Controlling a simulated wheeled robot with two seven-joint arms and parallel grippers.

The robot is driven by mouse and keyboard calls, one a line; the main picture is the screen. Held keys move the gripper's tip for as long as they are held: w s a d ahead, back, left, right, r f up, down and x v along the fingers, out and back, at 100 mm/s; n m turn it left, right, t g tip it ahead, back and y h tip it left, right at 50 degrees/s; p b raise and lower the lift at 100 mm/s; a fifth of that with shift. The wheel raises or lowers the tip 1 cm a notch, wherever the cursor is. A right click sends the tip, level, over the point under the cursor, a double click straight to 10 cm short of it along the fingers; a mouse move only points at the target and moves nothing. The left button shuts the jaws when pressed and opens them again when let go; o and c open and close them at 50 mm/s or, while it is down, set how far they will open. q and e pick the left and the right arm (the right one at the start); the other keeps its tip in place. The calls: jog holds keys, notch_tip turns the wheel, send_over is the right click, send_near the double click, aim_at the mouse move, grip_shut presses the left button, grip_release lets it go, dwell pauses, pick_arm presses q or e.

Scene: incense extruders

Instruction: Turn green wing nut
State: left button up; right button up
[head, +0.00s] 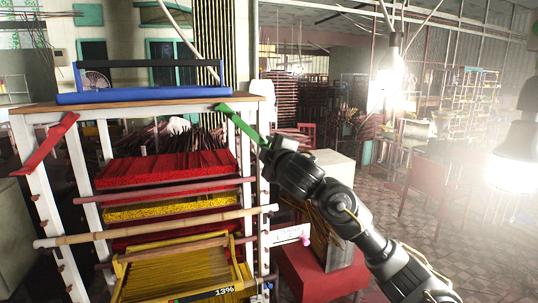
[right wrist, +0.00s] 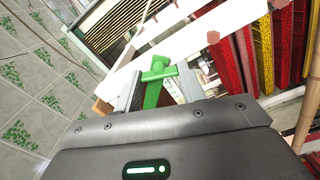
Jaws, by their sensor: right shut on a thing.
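The green wing nut (head: 240,124) is a long flat bar at the top right corner of the white rack, tilted down to the right. My right gripper (head: 266,145) is at its lower right end, its fingers mostly hidden by the wrist in the head view. In the right wrist view the green wing nut (right wrist: 155,90) lies between the two fingers of my right gripper (right wrist: 160,88), which is shut on it. My left gripper is in neither view.
A similar red bar (head: 50,145) sits on the rack's left post. The white rack (head: 79,170) holds trays of red and yellow incense sticks, with bamboo poles (head: 150,229) across its front. A blue frame (head: 138,96) stands on top. A red stool (head: 318,274) is at the lower right.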

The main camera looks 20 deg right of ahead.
jog(key=n+b, duration=0.1)
jog(key=n, duration=0.4)
jog(key=shift+f+b, duration=0.1)
jog(key=shift+b, duration=0.2)
jog(key=shift+n, duration=0.3)
jog(key=o, duration=1)
jog(key=shift+a, duration=0.1)
jog(key=s+p, duration=0.2)
jog(key=s, duration=0.1)
jog(key=s+p, duration=0.2)
jog(key=s, duration=0.2)
jog(key=s+p, duration=0.2)
jog(key=s, duration=0.1)
jog(key=shift+s+d, duration=0.35)
jog(key=shift+s, duration=0.05)
